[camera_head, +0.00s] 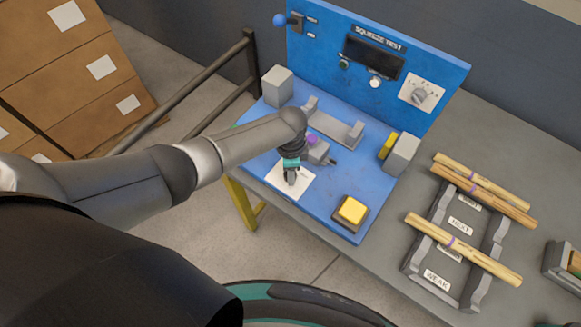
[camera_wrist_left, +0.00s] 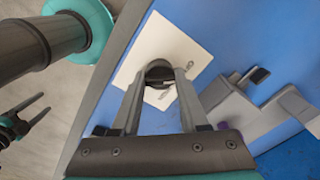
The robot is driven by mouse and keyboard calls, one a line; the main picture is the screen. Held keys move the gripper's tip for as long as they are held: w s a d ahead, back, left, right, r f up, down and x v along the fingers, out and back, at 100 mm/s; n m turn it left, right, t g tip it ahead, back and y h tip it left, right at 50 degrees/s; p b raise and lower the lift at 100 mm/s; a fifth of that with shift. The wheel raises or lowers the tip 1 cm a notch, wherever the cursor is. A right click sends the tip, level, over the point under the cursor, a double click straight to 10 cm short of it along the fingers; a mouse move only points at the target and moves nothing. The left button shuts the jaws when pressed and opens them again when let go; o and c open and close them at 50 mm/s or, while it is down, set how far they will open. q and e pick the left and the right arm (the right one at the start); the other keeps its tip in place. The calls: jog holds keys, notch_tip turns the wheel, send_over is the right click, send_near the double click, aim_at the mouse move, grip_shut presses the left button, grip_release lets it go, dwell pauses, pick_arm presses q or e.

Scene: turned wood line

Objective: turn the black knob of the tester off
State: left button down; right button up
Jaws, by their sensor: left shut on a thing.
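The tester (camera_head: 375,195) is blue, with a flat bed and an upright back panel. A white plate (camera_head: 304,181) lies at the bed's front-left edge; it also shows in the left wrist view (camera_wrist_left: 150,45). The round black knob (camera_wrist_left: 158,75) sits on this plate, between my left gripper's fingers. In the head view my left gripper (camera_head: 291,179) points down at the plate and hides the knob. My left gripper (camera_wrist_left: 160,78) is shut on the knob. My right gripper (camera_wrist_left: 38,110) shows small in the left wrist view, over the floor, with its fingers apart and empty.
A grey block with a purple part (camera_head: 312,140) stands close behind the plate. A yellow button (camera_head: 351,211) is to the right. The back panel carries a grey dial (camera_head: 420,96). A rack (camera_head: 470,225) with several wooden sticks stands right of the tester.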

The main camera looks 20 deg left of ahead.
pick_arm(q)
jog(key=shift+n, duration=0.6)
jog(key=shift+c, duration=2.1)
grip_release()
notch_tip(320, 180, up, 15)
jog(key=p, duration=0.3)
jog(key=shift+r, duration=0.2)
